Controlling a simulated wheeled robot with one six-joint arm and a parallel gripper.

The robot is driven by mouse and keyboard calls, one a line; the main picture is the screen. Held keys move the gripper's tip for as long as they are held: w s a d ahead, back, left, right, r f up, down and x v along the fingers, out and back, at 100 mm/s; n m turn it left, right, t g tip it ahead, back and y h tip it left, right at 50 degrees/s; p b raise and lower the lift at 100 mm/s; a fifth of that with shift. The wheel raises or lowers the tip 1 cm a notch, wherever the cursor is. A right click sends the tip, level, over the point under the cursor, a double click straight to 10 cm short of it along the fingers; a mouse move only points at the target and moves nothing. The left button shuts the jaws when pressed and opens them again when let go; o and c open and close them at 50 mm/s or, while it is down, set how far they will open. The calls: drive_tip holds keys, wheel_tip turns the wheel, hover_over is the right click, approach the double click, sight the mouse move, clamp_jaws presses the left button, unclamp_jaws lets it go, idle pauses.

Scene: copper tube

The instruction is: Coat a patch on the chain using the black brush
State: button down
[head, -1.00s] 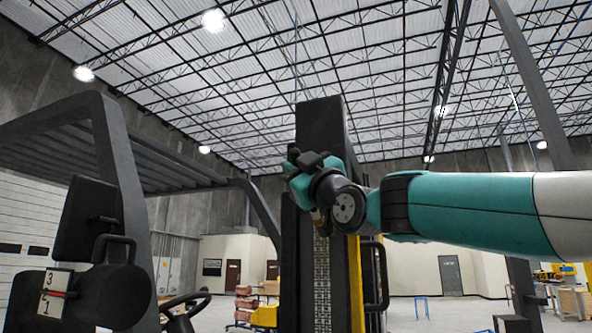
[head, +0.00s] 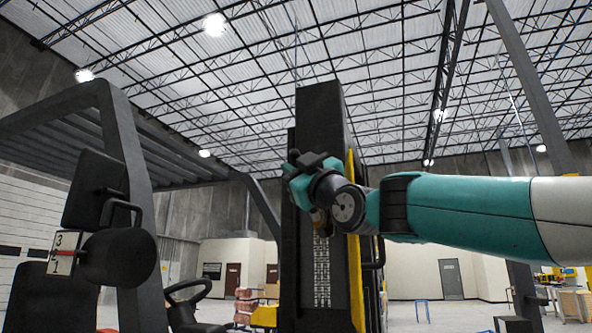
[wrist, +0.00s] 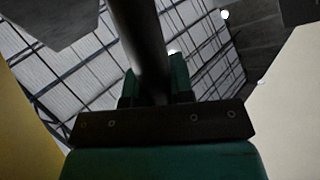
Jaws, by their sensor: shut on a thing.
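The chain (head: 322,272) hangs as a pale, upright strip of links on the dark mast of a forklift, in the middle of the head view. My arm reaches in from the right, and its wrist is in front of the mast, just above the visible chain. In the wrist view my gripper (wrist: 154,72) is shut on a dark round handle, which I take to be the black brush (wrist: 146,35). The handle runs up out of the picture. The brush's bristles are not visible, and I cannot tell whether they touch the chain.
The dark mast (head: 320,120) rises behind my wrist, with a yellow strip (head: 357,285) on its right. The forklift's roof frame (head: 128,190), seat (head: 95,195) and steering wheel (head: 187,291) are at the left. A blue stand (head: 422,309) is far off on the open floor.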

wheel_tip(320, 180, down, 14)
drive_tip(key=b, duration=1.5)
idle(0.3)
drive_tip(key=shift+r, duration=0.1)
drive_tip(key=shift+s+a+b, duration=0.35)
drive_tip(key=shift+s+b, duration=0.2)
drive_tip(key=shift+s, duration=0.4)
drive_tip(key=shift+s+a+b, duration=0.3)
drive_tip(key=shift+s+b, duration=0.2)
drive_tip(key=shift+s, duration=0.4)
drive_tip(key=shift+s+a+b, duration=0.35)
drive_tip(key=shift+s+b, duration=0.2)
drive_tip(key=shift+s, duration=0.4)
drive_tip(key=s, duration=0.1)
drive_tip(key=s+a+b, duration=0.1)
drive_tip(key=shift+s, duration=0.4)
drive_tip(key=shift+w, duration=0.1)
